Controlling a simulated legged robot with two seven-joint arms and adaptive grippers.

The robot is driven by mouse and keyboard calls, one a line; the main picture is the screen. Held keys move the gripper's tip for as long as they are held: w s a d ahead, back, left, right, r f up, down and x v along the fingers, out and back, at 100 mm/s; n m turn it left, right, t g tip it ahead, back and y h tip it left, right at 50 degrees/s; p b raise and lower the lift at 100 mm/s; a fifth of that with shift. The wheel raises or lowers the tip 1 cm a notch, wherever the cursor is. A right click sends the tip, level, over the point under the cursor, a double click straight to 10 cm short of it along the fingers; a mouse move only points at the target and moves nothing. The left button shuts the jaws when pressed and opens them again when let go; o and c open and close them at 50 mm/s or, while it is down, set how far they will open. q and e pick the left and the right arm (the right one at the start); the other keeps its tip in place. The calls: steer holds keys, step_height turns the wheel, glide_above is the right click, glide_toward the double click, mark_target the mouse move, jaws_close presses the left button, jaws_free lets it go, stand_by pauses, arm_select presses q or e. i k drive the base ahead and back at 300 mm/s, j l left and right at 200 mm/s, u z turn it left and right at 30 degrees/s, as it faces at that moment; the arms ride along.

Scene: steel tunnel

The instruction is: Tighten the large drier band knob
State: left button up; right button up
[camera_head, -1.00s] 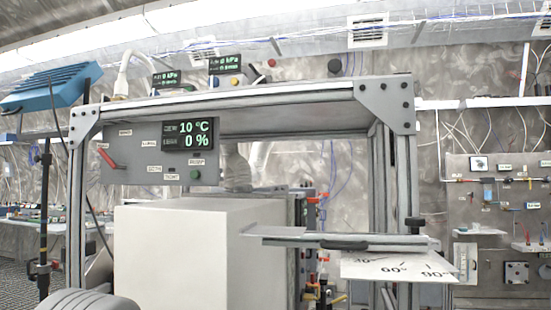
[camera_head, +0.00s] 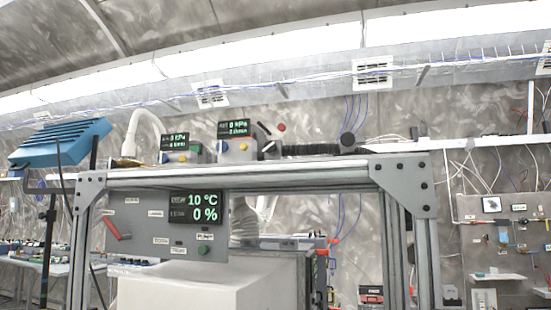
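No knob can be told for certain as the large drier band knob. A dark round knob-like part (camera_head: 347,141) shows above the right part of the frame top, near a black ribbed hose (camera_head: 312,150). A grey control panel (camera_head: 140,222) hangs under the frame's top beam. It has a red lever (camera_head: 117,230), a green button (camera_head: 204,237) and a display (camera_head: 195,207) reading 10 °C and 0 %. Its small labels are too small to read. Neither of my grippers is in view.
An aluminium frame (camera_head: 240,179) stands close ahead. A large white box (camera_head: 200,287) sits inside it. Two small displays (camera_head: 175,141) (camera_head: 235,128) stand on top. A blue lamp-like box (camera_head: 60,142) is at left. A tool board (camera_head: 505,235) is at right.

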mark_target(270, 146)
steer(key=l+u, duration=0.5)
steer(key=l, duration=0.95)
